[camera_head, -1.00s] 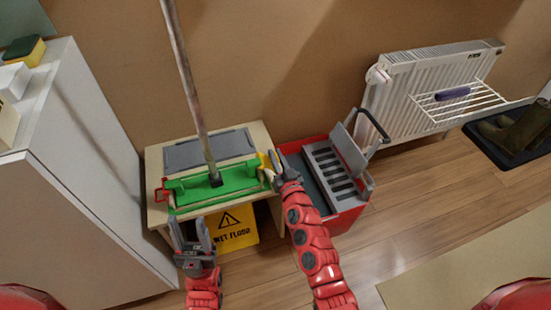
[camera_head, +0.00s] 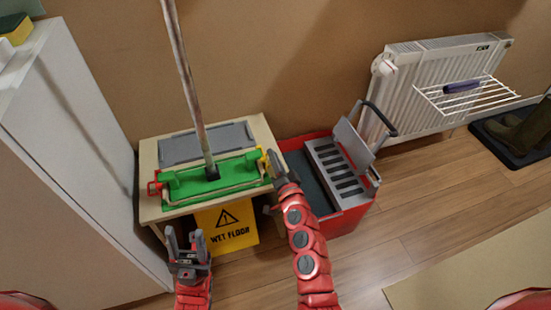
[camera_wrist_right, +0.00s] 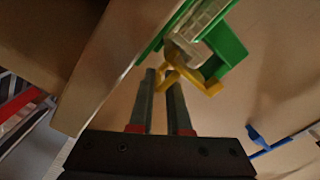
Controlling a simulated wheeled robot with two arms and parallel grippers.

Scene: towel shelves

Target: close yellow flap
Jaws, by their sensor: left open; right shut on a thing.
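The yellow flap (camera_head: 263,157) is at the right end of the green mop head (camera_head: 236,168), which lies on the small table. My right gripper (camera_head: 271,160) is at that end, shut on the yellow flap. In the right wrist view the yellow flap (camera_wrist_right: 208,84) shows as a bent piece beside the green mop head (camera_wrist_right: 228,48), at the tips of my right gripper (camera_wrist_right: 161,76). A red flap (camera_head: 153,189) sticks out at the mop head's left end. My left gripper (camera_head: 185,238) is open and empty, in front of the table and apart from the mop head.
The mop's pole (camera_head: 188,85) rises from the mop head. A yellow wet floor sign (camera_head: 228,228) stands under the table's front (camera_head: 150,157). A red bucket (camera_head: 347,222) with a grey wringer is close on the right. A white cabinet (camera_head: 75,190) stands on the left.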

